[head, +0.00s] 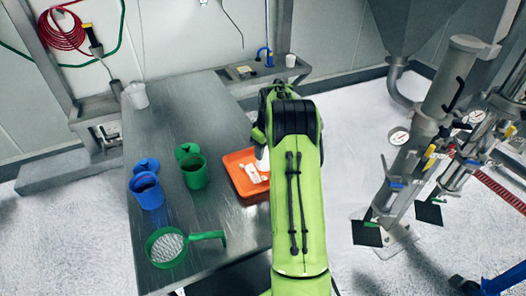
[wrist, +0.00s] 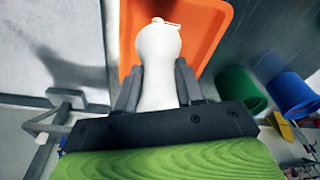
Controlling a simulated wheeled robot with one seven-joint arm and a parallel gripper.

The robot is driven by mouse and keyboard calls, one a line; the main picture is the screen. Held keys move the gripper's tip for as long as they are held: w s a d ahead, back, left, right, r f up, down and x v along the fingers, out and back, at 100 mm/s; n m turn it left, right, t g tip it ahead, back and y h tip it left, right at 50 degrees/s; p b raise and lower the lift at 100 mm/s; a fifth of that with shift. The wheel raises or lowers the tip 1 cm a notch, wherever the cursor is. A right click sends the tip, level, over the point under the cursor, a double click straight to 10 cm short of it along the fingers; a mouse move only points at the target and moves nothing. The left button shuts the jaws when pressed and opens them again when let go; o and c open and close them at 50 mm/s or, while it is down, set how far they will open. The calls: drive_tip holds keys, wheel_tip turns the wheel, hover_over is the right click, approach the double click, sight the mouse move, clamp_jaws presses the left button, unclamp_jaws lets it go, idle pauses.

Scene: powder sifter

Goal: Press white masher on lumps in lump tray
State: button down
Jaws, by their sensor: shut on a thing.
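My gripper (wrist: 158,84) is shut on the white masher (wrist: 157,55), a smooth bottle-shaped piece with a rounded end, in the wrist view. The masher is over the orange lump tray (wrist: 213,22); whether it touches anything in it I cannot tell. In the head view the tray (head: 234,164) lies on the metal table, partly hidden by my green arm. White lumps (head: 254,178) show in it near the arm. A bit of the white masher (head: 263,159) shows beside my arm; my gripper's fingers are hidden there.
A green cup (head: 195,173) and a blue cup (head: 148,192) stand left of the tray. A green-handled sieve (head: 167,247) lies at the front of the table (head: 185,110). A white cup (head: 137,95) stands at the back left. Metal machinery (head: 440,100) stands at right.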

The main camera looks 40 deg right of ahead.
sight(264, 163)
drive_tip(key=f+b, duration=0.2)
drive_tip(key=f, duration=0.1)
drive_tip(key=f+b, duration=0.2)
drive_tip(key=f, duration=0.1)
drive_tip(key=shift+w+d, duration=0.1)
drive_tip(key=shift+w, duration=0.1)
drive_tip(key=shift+s+f, duration=0.15)
drive_tip(key=shift+f, duration=0.1)
drive_tip(key=shift+f+b, duration=0.6)
idle(0.9)
drive_tip(key=shift+s, duration=0.1)
wheel_tip(264, 163, up, 8)
drive_tip(key=p, duration=0.6)
drive_tip(key=shift+f, duration=0.15)
